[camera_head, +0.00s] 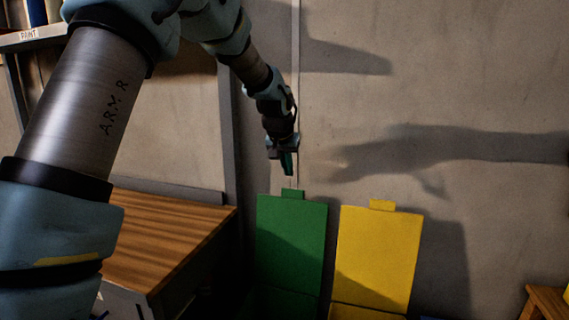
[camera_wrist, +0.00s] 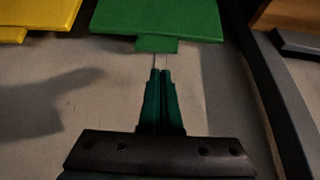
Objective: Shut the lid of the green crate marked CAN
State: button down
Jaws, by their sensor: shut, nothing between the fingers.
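The green crate's lid (camera_head: 291,240) stands open and upright near the wall, with a small tab (camera_head: 292,194) on its top edge. The crate body below is mostly out of the frame and in shadow, and no CAN marking shows. My gripper (camera_head: 288,172) is above the tab, fingers pointing down, shut and empty. In the wrist view the shut green fingers (camera_wrist: 160,75) point at the tab (camera_wrist: 157,45) of the green lid (camera_wrist: 160,18). A small gap appears between fingertips and tab; I see no clear contact.
A yellow lid (camera_head: 378,255) stands open just right of the green one; it also shows in the wrist view (camera_wrist: 40,12). A wooden bench (camera_head: 165,240) is close on the left. The wall (camera_head: 430,90) is behind. A small wooden piece (camera_head: 548,300) is at the lower right.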

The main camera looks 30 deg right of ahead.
jog(key=p+x, duration=0.1)
jog(key=x, duration=0.5)
jog(key=shift+d+f, duration=0.1)
jog(key=shift+f, duration=0.2)
